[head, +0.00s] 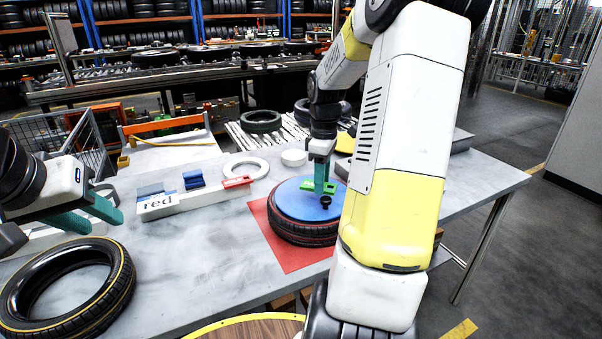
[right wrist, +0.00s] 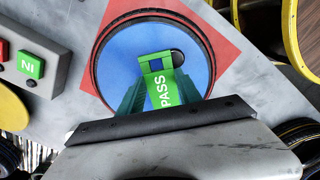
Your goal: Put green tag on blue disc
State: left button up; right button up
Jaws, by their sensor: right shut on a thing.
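The blue disc (head: 297,200) lies on top of a tyre (head: 290,230) on a red mat (head: 272,252) on the grey table. My right gripper (head: 322,190) points down over the disc and is shut on the green tag (head: 318,185). In the right wrist view the green tag (right wrist: 161,88) reads "PASS" and sits between the fingers, over the blue disc (right wrist: 125,65). I cannot tell whether the tag touches the disc. My left gripper (head: 105,208) is at the left, over the table, its fingers apart and empty.
A yellow-striped tyre (head: 110,290) lies at the front left. A white ring (head: 246,167) lies behind. A black knob (head: 326,201) stands near the disc's right edge. The table's front middle is clear.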

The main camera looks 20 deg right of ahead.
jog(key=shift+f, duration=0.15)
jog(key=shift+f, duration=0.3)
jog(key=o, duration=1.3)
jog(key=shift+o, duration=0.2)
jog(key=shift+r, duration=0.1)
notch_tip(320, 180, up, 12)
jog(key=s+a+r+m+t+y, duration=0.2)
jog(key=s+a+m+t, duration=0.4)
jog(key=s+a, duration=1.1)
jog(key=m, duration=0.3)
jog(key=shift+s+a+r, duration=0.15)
jog(key=shift+a+r, duration=0.1)
jog(key=shift+r, duration=0.05)
